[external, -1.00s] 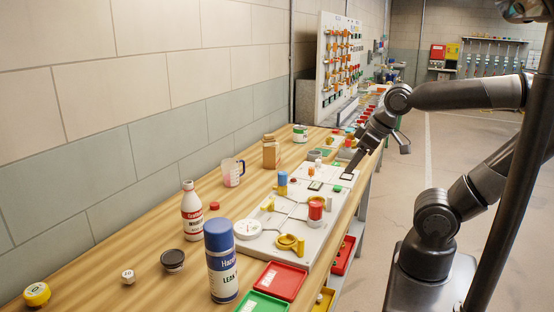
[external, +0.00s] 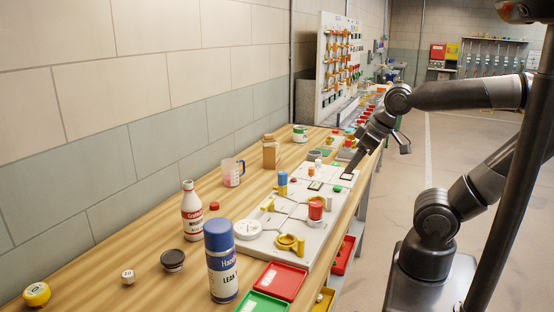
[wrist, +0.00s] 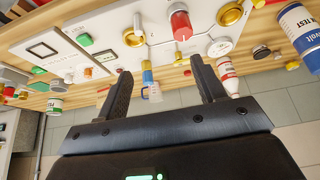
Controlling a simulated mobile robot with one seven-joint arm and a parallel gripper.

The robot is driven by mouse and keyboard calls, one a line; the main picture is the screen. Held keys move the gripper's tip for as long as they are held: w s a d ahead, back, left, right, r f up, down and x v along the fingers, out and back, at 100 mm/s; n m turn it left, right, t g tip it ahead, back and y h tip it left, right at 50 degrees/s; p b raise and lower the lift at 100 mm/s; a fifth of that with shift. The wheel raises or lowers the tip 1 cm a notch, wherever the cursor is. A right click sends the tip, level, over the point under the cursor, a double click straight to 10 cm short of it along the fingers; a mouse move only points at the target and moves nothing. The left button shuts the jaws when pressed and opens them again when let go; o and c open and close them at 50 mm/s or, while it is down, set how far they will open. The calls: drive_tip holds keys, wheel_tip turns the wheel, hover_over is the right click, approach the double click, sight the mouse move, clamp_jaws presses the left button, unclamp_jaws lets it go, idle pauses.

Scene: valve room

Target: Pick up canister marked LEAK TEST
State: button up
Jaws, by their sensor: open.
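The canister marked LEAK (external: 222,272) stands upright on the near part of the wooden bench in the external view. It has a blue cap and a white and blue label; the rest of its lettering is turned out of sight there. In the wrist view, a blue and white canister reading TEST (wrist: 302,35) is cut off at the upper right edge. My gripper (external: 378,158) is open and empty over the bench's right edge, far beyond the canister. Its two spread fingers also show in the wrist view (wrist: 160,72), with nothing held between them.
A white valve panel (external: 312,240) with knobs lies beyond the canister. A red tray (external: 279,281) and a green tray (external: 262,303) sit to its right.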

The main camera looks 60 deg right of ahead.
drive_tip(key=o, duration=0.4)
drive_tip(key=shift+c, duration=0.2)
drive_tip(key=n+g+y, duration=0.2)
drive_tip(key=n+y, duration=0.1)
drive_tip(key=n, duration=0.6)
approach(219, 224)
drive_tip(key=w+f, duration=0.1)
drive_tip(key=f, duration=0.1)
drive_tip(key=x, duration=0.5)
drive_tip(key=shift+w+a, duration=0.15)
drive_tip(key=shift+s+x, duration=0.15)
drive_tip(key=shift+x, duration=1.15)
drive_tip(key=shift+s+x, duration=0.15)
drive_tip(key=shift+x, duration=1.1)
